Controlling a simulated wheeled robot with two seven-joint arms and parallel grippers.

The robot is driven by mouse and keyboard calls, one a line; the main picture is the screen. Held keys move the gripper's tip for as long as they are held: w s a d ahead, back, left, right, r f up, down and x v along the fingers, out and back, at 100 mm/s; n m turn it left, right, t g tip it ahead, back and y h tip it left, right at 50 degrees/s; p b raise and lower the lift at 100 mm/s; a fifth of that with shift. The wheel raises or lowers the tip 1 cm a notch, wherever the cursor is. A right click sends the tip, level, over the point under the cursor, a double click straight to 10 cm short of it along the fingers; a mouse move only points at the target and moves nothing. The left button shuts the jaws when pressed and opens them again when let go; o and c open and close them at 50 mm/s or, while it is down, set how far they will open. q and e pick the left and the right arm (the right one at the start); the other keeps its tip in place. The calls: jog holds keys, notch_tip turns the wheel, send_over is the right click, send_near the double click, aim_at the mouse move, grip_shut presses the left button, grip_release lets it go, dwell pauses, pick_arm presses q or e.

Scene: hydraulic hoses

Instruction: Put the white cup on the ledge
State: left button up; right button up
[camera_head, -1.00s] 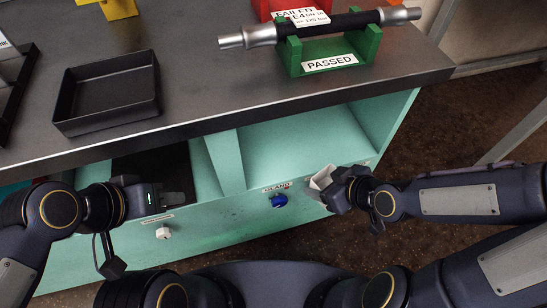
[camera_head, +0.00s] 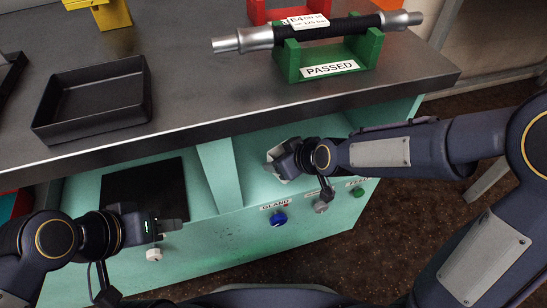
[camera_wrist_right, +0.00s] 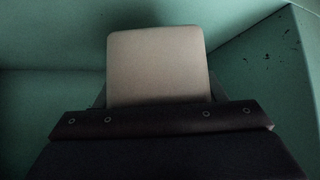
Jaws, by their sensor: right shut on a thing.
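My right gripper (camera_head: 281,163) is shut on the white cup (camera_head: 276,175), inside the opening of the teal right compartment below the worktop. The gripper hides much of the cup in the head view. In the right wrist view the cup (camera_wrist_right: 158,65) is a pale rounded block shape, with teal surfaces around it. A teal ledge (camera_head: 240,213) runs along the compartment's front, above the knobs. I cannot tell whether the cup touches a surface. My left gripper (camera_head: 174,226) is low at the left, by the white knob; its finger gap is unclear.
A blue knob (camera_head: 278,219), a grey knob (camera_head: 321,207), a green knob (camera_head: 359,192) and a white knob (camera_head: 154,255) stick out in front. A teal divider (camera_head: 221,172) separates the compartments. Above are a black tray (camera_head: 92,103) and a green hose stand (camera_head: 325,63).

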aim_at(277, 150)
jog(key=shift+w+a, duration=1.1)
jog(key=shift+w, duration=0.15)
jog(key=shift+f+b, duration=1.2)
jog(key=shift+f, duration=0.55)
jog(key=shift+f, duration=0.2)
jog(key=o, duration=1.1)
jog(key=shift+c, duration=0.2)
jog(key=shift+r, duration=0.1)
